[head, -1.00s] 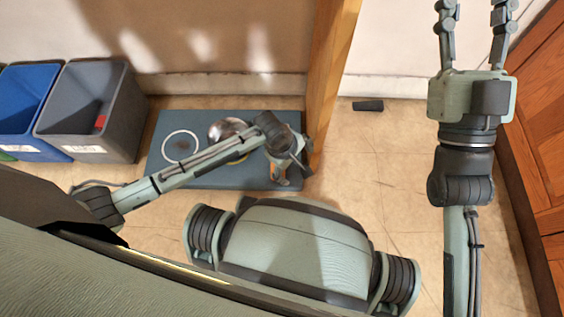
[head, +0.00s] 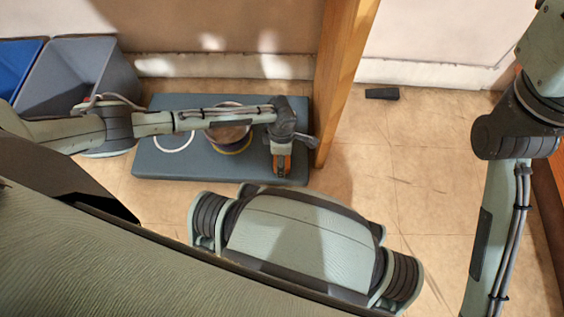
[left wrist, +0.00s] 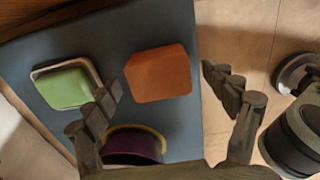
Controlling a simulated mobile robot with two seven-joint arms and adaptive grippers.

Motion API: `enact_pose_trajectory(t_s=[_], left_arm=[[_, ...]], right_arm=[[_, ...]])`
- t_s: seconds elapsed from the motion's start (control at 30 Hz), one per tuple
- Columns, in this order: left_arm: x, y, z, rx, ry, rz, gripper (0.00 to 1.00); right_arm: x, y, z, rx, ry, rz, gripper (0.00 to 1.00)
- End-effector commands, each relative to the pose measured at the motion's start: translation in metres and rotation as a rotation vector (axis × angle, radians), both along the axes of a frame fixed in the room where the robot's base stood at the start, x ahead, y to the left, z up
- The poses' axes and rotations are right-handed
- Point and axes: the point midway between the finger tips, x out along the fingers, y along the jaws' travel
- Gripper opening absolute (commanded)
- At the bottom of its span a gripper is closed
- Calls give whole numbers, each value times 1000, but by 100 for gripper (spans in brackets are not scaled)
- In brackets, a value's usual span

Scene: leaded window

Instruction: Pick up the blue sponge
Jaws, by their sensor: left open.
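No blue sponge can be made out in either view. An orange block (left wrist: 160,73) lies on a slate-blue mat (left wrist: 190,130); it also shows below my left wrist in the head view (head: 288,162). A green block with a pale, brown-edged border (left wrist: 68,85) lies left of it. My left gripper (left wrist: 160,85) is open above the mat, its fingers spread to either side of the orange block with nothing held. In the head view the left arm partly covers the mat (head: 220,172). My right gripper's fingers are outside the head view, beyond the top right.
A purple bowl with a yellow rim (left wrist: 132,148) stands on the mat near the left finger. A white ring (head: 160,146) lies at the mat's left part. Grey (head: 85,70) and blue (head: 15,65) bins stand left. A wooden post (head: 340,80) rises right of the mat; a dark block (head: 382,94) lies beyond.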

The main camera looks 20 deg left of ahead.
Motion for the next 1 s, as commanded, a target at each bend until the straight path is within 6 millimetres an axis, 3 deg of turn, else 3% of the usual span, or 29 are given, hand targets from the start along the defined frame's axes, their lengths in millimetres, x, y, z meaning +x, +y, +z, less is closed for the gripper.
enact_pose_trajectory(t_s=[0.3, 0.6, 1.0], left_arm=[[0, -1, -7, -2, -1, 0, 84], [0, -1, -7, -2, -1, 0, 50], [0, 0, -6, -2, -1, 0, 48]], right_arm=[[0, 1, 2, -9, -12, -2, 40], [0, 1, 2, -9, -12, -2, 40], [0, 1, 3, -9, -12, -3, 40]])
